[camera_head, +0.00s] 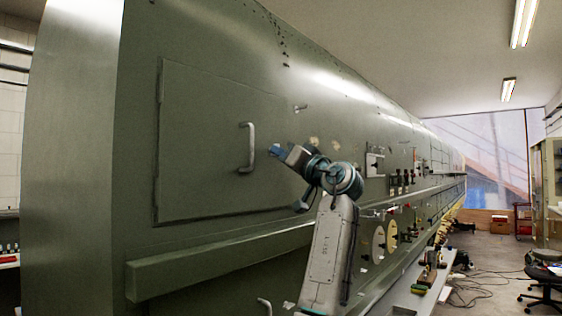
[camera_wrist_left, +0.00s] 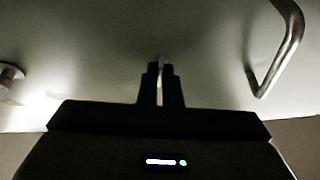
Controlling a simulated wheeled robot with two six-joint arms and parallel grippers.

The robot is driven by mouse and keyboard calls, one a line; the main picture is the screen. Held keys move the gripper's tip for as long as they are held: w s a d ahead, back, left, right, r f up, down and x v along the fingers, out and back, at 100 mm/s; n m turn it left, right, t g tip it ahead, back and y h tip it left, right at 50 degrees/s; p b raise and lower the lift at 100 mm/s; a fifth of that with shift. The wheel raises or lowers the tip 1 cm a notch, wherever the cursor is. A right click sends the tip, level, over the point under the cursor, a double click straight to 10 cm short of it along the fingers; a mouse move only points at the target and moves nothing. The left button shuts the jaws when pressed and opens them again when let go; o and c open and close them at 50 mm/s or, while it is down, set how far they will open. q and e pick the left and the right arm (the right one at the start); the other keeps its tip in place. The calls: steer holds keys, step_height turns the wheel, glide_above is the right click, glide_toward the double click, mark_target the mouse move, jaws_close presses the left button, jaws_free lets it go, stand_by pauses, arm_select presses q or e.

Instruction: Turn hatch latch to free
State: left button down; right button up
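The hatch (camera_head: 205,130) is a flat green panel in the fuselage side, with a curved metal handle (camera_head: 247,147) near its right edge. A small latch (camera_head: 300,108) sits just right of the hatch's edge, above my left gripper (camera_head: 276,150). The gripper is in front of the panel, between handle and latch. In the left wrist view, its dark fingers (camera_wrist_left: 160,82) are close together with a thin bright sliver between them. No held object is recognisable. The handle (camera_wrist_left: 282,48) is at upper right; a round-based metal fitting (camera_wrist_left: 10,76), perhaps the latch, is at the left edge.
A green ledge (camera_head: 220,262) runs along the fuselage below the hatch. Further right are panels with knobs and a bench (camera_head: 425,290) with tools. A black chair (camera_head: 543,278) and cables are on the floor at right.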

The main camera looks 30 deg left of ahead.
arm_select(q)
steer(key=shift+w+f+n+g+y, duration=0.15)
steer(key=shift+n+g, duration=0.6)
steer(key=shift+n, duration=0.8)
steer(key=shift+w+n+g+y, duration=0.1)
steer(key=shift+n+g+y, duration=0.15)
steer(key=shift+n+g, duration=0.9)
steer(key=shift+n, duration=0.6)
steer(key=c, duration=1.6)
jaws_free()
steer(key=b+v, duration=0.5)
steer(key=v, duration=0.5)
steer(key=shift+s+d+f, duration=0.15)
steer(key=shift+d, duration=0.15)
